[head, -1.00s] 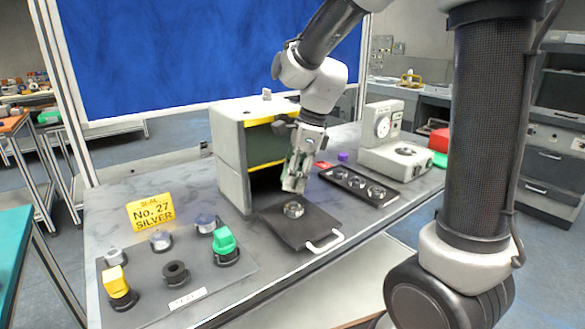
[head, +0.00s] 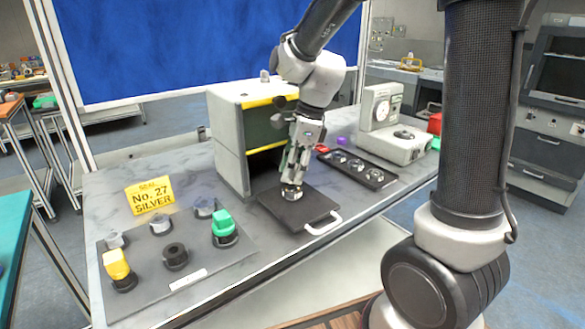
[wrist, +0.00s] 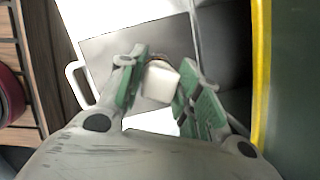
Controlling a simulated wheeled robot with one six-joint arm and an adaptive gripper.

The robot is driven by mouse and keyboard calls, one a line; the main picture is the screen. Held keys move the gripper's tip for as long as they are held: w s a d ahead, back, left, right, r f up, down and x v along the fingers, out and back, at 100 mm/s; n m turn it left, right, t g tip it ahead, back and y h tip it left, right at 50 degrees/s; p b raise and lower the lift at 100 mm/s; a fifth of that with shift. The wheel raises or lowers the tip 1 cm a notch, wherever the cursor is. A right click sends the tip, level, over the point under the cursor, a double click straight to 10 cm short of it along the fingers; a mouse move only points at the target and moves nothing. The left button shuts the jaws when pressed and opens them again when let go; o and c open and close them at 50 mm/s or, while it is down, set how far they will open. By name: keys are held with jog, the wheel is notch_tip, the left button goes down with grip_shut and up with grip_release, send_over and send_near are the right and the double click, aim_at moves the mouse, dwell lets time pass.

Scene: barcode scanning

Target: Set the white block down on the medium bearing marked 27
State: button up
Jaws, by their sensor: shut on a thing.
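My gripper (head: 292,185) points down over the dark tray plate (head: 318,212) in front of the grey box. In the wrist view its green-padded fingers (wrist: 163,72) are shut on the white block (wrist: 160,83). A silver ring-shaped bearing (head: 292,194) lies on the plate right under the fingertips, mostly covered by them. The block is low at the bearing; I cannot tell whether it touches. No number can be read on the bearing.
A yellow sign (head: 151,196) reads "SEAL No. 27 SILVER". The front-left board (head: 190,272) holds several posts with yellow and green blocks. The grey box (head: 230,145) stands close behind my gripper. A black rack (head: 375,178) with round parts is right. The plate has a white handle (head: 323,224).

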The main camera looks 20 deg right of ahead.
jog(key=shift+f, duration=1)
dwell(0.7)
jog(key=o, duration=1.5)
jog(key=shift+r, duration=3.75)
jog(key=s+d+r+n+t+h, duration=0.1)
jog(key=s+d+n, duration=0.4)
jog(key=s+n, duration=0.1)
jog(key=s+d+r+n+t+h, duration=0.1)
jog(key=s+d+r+n, duration=0.1)
jog(key=s+d+n, duration=0.3)
jog(key=s+d+r+n+t+h, duration=0.1)
jog(key=s+d+n, duration=0.4)
jog(key=s+n, duration=0.3)
jog(key=shift+r+n+t, duration=0.4)
jog(key=shift+n, duration=0.3)
